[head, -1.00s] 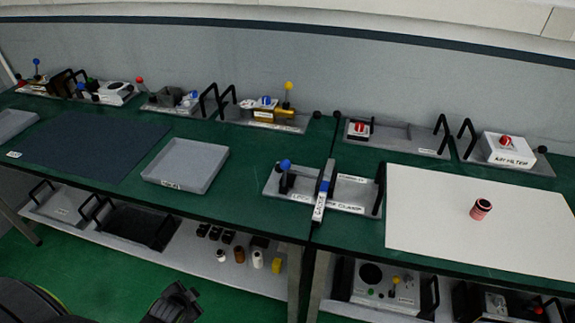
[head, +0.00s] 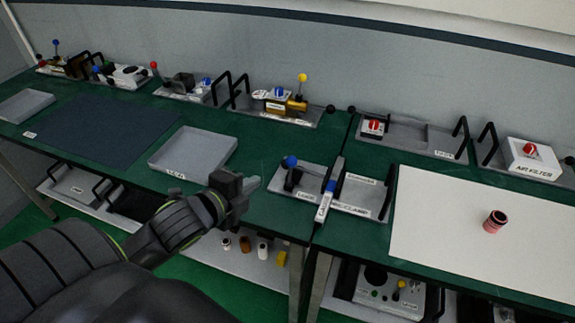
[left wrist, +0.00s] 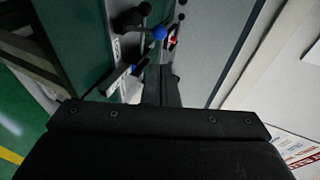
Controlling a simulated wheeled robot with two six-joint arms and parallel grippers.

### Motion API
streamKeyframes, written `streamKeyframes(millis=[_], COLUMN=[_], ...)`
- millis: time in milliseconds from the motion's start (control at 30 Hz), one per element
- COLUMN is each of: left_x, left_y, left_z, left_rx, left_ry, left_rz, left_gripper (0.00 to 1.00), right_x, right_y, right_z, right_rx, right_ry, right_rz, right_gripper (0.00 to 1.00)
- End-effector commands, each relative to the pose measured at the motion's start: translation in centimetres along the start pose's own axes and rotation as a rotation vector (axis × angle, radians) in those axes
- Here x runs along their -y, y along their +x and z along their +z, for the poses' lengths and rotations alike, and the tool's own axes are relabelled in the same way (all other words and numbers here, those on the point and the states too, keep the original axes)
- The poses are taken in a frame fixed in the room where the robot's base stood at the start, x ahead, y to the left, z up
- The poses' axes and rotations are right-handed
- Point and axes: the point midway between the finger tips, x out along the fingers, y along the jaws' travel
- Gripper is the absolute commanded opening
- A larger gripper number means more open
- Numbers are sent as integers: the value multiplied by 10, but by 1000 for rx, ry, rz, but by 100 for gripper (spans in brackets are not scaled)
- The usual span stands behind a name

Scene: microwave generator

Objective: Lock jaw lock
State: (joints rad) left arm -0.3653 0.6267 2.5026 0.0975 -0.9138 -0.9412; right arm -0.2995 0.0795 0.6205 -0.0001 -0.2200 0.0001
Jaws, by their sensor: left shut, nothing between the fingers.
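The grey clamp tray (head: 362,204) sits on the green bench in the middle of the head view. A lever with a blue ball knob (head: 290,161) stands at its left end, and a white labelled bar with a blue part (head: 325,203) crosses its middle. My left gripper (head: 254,184) is shut and empty, to the left of the tray and apart from it. In the left wrist view the blue knob (left wrist: 159,33) shows ahead of the dark gripper fingers (left wrist: 160,85). My right gripper is not in view.
An empty grey tray (head: 193,150) lies behind my left gripper. A white sheet (head: 440,215) with a red-and-black cylinder (head: 495,221) is at the right. Several fixtures with black handles line the back of the bench. A lower shelf (head: 215,252) holds small items.

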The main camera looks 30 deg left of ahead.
Motion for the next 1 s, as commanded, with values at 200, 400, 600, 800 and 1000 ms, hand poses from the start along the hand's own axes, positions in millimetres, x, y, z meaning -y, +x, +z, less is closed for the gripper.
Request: streamKeyframes(millis=[200, 400, 600, 800, 1000], left_x=[0, 1, 1, 0, -1], left_y=[31, 68, 101, 124, 134], left_z=[0, 0, 0, 0, 0], left_rx=[2, 1, 1, 1, 1], left_ry=[-9, -10, -8, -7, -7], left_rz=[-1, 0, 3, 2, 3], left_gripper=[0, 0, 0, 0, 0], right_x=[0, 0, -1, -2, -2], right_y=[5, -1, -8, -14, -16], right_z=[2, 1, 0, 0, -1], right_rx=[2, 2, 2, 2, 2], right_ry=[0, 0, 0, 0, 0], right_rz=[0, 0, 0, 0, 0], right_gripper=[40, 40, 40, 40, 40])
